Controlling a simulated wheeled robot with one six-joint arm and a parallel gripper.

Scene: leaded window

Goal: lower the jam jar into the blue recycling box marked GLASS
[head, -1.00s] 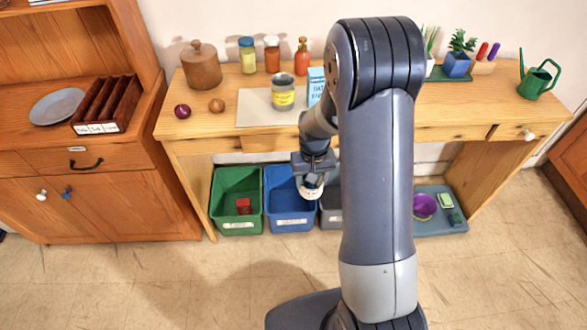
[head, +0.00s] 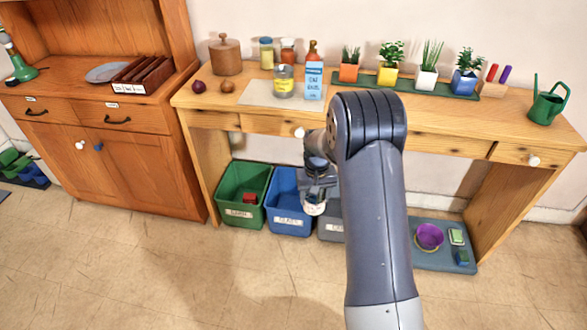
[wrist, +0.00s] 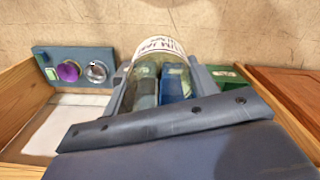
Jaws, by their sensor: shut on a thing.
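My gripper (head: 317,192) is shut on the jam jar (head: 314,208), a clear jar with a white label. The wrist view shows the jar (wrist: 158,50) between the two fingers. In the head view the jar overlaps the right edge of the blue box (head: 290,226), whose front label reads GLASS, and the grey box beside it. In the wrist view blue and grey box parts show around and behind the jar's lower part. The jar's height above the boxes is hard to tell. My arm hides part of the grey box (head: 330,229).
A green box (head: 240,216) with a red item inside stands left of the blue one. The wooden desk (head: 415,112) extends over the boxes. The floor in front is clear.

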